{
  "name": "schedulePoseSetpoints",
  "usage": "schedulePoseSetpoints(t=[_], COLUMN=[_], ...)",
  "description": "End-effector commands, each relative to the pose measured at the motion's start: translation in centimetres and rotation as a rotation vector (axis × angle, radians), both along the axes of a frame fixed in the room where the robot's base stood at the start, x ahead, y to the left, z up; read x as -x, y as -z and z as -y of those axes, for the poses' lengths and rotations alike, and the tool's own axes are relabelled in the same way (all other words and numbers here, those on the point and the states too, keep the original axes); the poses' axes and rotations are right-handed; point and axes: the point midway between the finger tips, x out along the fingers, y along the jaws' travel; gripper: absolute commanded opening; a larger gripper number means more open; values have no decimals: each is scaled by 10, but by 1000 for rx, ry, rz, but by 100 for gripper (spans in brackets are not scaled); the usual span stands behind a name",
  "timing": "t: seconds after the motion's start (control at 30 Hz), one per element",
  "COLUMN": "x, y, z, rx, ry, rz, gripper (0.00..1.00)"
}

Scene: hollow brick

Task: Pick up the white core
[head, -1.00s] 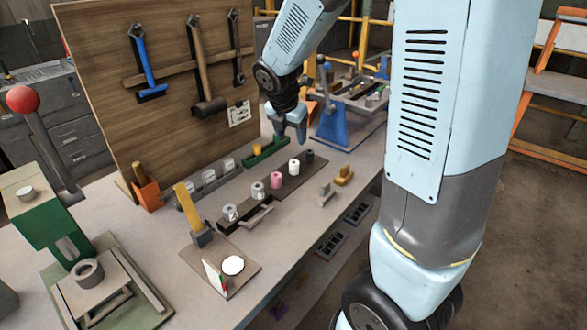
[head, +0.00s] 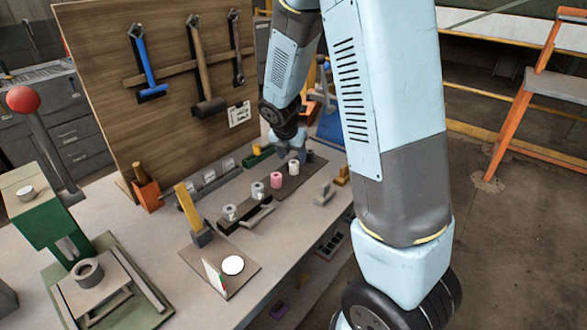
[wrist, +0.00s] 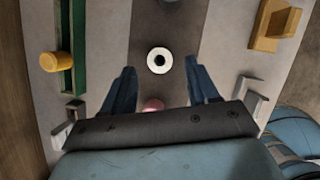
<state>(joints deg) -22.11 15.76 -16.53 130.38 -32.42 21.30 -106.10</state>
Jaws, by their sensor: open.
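The white core (head: 294,168) is a short upright cylinder with a dark hole, standing on a dark strip on the bench. In the wrist view the white core (wrist: 159,60) shows as a white ring from above. My gripper (head: 291,148) is above and just behind it in the head view, pointing down. In the wrist view my gripper (wrist: 160,72) has its two blue fingers spread wide and empty. The core lies between the lines of the fingers, slightly beyond their tips. I cannot tell the exact height gap.
A pink core (head: 276,180) stands beside the white one, with grey cores (head: 257,190) further along the strip. A dark core (head: 309,156) is on the other side. A green tray (wrist: 74,50) with a yellow cylinder (wrist: 55,62) and a yellow block (wrist: 275,22) flank the strip.

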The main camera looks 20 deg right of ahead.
Motion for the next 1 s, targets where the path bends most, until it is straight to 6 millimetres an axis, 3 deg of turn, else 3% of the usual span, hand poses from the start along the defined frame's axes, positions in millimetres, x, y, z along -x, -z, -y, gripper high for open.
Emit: schedulePoseSetpoints(t=[0.43,0.8,1.0], x=[-13,-15,-15], y=[42,47,47], z=[12,13,13], rx=[1,0,0], ry=[2,2,2], rz=[-2,0,0], gripper=[59,59,40])
